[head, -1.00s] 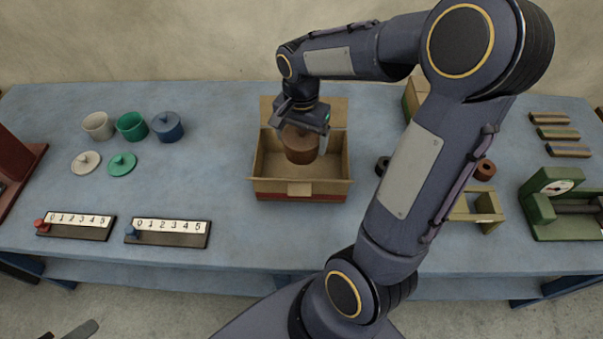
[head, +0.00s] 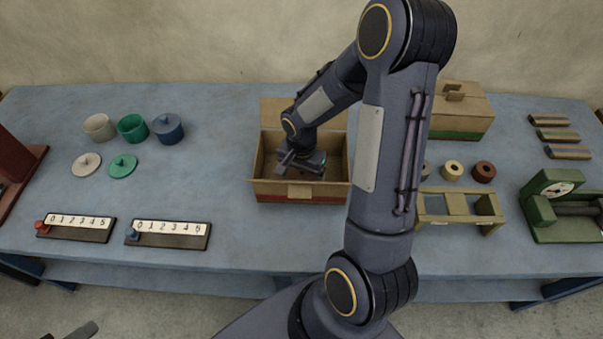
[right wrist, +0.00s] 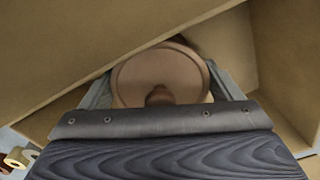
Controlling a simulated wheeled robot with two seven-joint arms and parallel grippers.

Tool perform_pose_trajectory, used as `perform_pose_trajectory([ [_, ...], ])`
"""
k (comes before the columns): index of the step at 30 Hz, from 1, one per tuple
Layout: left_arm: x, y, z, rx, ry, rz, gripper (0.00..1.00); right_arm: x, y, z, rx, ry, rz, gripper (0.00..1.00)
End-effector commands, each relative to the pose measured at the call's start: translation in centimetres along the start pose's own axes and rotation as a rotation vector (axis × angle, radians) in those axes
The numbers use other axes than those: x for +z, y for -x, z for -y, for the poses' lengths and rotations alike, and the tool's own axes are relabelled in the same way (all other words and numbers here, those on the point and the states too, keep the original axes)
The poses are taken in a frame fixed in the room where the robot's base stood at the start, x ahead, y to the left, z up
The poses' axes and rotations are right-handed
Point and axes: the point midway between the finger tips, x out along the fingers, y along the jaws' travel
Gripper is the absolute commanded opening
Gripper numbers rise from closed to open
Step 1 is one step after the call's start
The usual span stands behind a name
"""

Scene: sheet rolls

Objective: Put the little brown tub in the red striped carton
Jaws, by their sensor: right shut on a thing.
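The red striped carton (head: 270,190) stands open on the table, its flaps folded outward and a red band low on its front. My right gripper (head: 302,168) is down inside the carton. In the right wrist view the little brown tub (right wrist: 160,77), with a round lid and knob, sits between the fingers of my right gripper (right wrist: 165,85), which is shut on it. The carton's cardboard walls surround it there. In the head view the gripper hides the tub. Whether the tub touches the carton floor cannot be told. Part of my left gripper (head: 72,331) shows at the bottom left edge.
Grey, green and blue tubs (head: 132,127) and two loose lids (head: 122,165) lie to the left. Two numbered slider boards (head: 168,234) are in front. A green striped box (head: 460,112), a wooden stand (head: 458,209) and a green scale (head: 545,205) stand to the right.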

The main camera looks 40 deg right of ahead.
Motion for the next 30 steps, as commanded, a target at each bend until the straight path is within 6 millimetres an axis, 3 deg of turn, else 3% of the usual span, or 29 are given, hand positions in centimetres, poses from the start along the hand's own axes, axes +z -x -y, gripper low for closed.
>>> perform_pose_trajectory([
  [6, 0.2, -0.4, 0.2, 0.0, 0.0, 0.0, 0.48, 0.0, -0.4, 0.0, 0.0, 0.001, -0.001, 0.62],
  [7, 0.2, -0.4, 0.2, 0.0, 0.0, 0.0, 0.48, 0.0, -0.3, 0.0, 0.0, 0.001, 0.0, 0.86],
  [10, 0.1, -0.3, 0.1, 0.0, 0.0, 0.0, 0.48, 0.0, -0.2, 0.0, 0.0, 0.001, 0.0, 0.99],
  [21, 0.0, 0.0, 0.0, 0.0, 0.0, 0.0, 0.48, -0.1, 0.7, 0.1, -0.002, 0.001, -0.003, 1.0],
  [30, 0.0, -0.1, 0.0, 0.0, 0.0, 0.0, 0.48, -0.1, 6.9, 0.2, -0.007, 0.002, -0.005, 1.0],
])
